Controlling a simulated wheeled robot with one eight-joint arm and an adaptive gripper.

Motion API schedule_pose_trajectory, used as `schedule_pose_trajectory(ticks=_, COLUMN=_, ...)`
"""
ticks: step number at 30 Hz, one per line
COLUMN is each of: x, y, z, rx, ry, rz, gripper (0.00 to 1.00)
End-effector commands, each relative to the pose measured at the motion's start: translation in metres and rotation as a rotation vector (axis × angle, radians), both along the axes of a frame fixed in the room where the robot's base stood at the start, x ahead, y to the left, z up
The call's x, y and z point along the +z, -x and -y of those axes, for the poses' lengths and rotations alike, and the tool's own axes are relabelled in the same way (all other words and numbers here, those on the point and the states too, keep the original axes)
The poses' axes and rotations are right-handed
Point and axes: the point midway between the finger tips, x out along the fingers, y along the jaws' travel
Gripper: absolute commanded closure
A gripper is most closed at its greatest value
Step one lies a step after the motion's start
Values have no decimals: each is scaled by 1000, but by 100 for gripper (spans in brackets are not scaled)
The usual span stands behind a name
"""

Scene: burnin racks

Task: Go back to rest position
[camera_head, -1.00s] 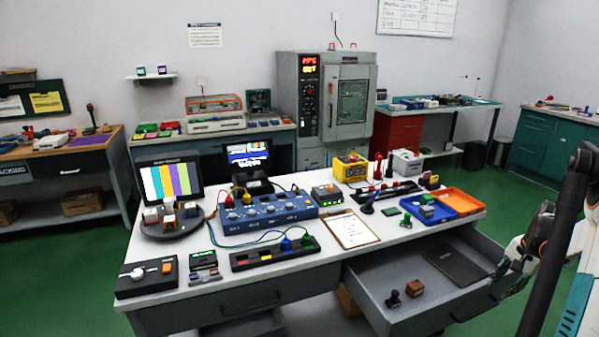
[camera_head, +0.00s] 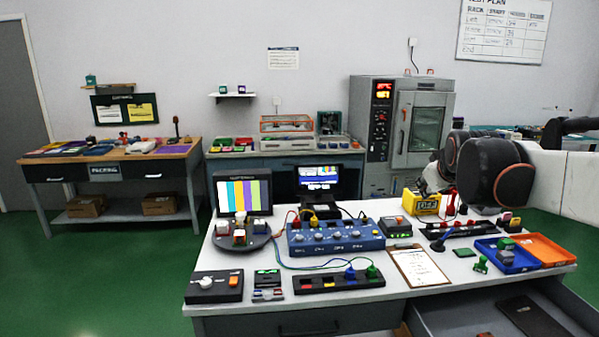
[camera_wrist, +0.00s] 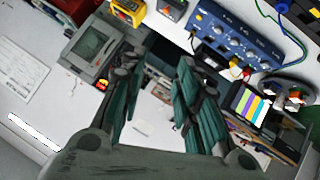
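My gripper (camera_wrist: 155,75) shows in the wrist view with its two teal-padded dark fingers apart and nothing held between them. Behind the fingers are the oven (camera_wrist: 92,50), at upper left, and the blue channel box (camera_wrist: 235,38), at upper right. In the head view my arm reaches in from the right, above the back right of the white workbench (camera_head: 400,310). Its dark rounded links cover part of the scene there. The gripper's fingers cannot be made out in that view.
The bench holds the blue channel box (camera_head: 335,237), a clipboard (camera_head: 418,266), a blue tray (camera_head: 508,257) and an orange tray (camera_head: 540,250). An open drawer (camera_head: 455,318) juts out at lower right. The oven (camera_head: 400,125) stands behind. Green floor (camera_head: 110,270) is free at left.

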Motion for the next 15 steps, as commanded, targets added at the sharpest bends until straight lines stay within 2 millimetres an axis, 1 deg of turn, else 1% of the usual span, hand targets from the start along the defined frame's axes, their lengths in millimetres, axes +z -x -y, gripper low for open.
schedule_pose_trajectory(ticks=1, x=16, y=1, z=-24, rx=59, ry=44, rz=24, gripper=70)
schedule_pose_trajectory(ticks=4, x=42, y=4, z=-61, rx=157, ry=132, rz=75, gripper=70)
schedule_pose_trajectory(ticks=5, x=49, y=6, z=-71, rx=184, ry=155, rz=89, gripper=70)
schedule_pose_trajectory(ticks=6, x=58, y=10, z=-86, rx=219, ry=183, rz=107, gripper=70)
schedule_pose_trajectory(ticks=8, x=61, y=22, z=-101, rx=248, ry=199, rz=119, gripper=70)
schedule_pose_trajectory(ticks=11, x=44, y=50, z=-110, rx=235, ry=149, rz=91, gripper=70)
schedule_pose_trajectory(ticks=14, x=17, y=85, z=-116, rx=202, ry=71, rz=47, gripper=70)
schedule_pose_trajectory(ticks=15, x=6, y=100, z=-118, rx=187, ry=39, rz=27, gripper=70)
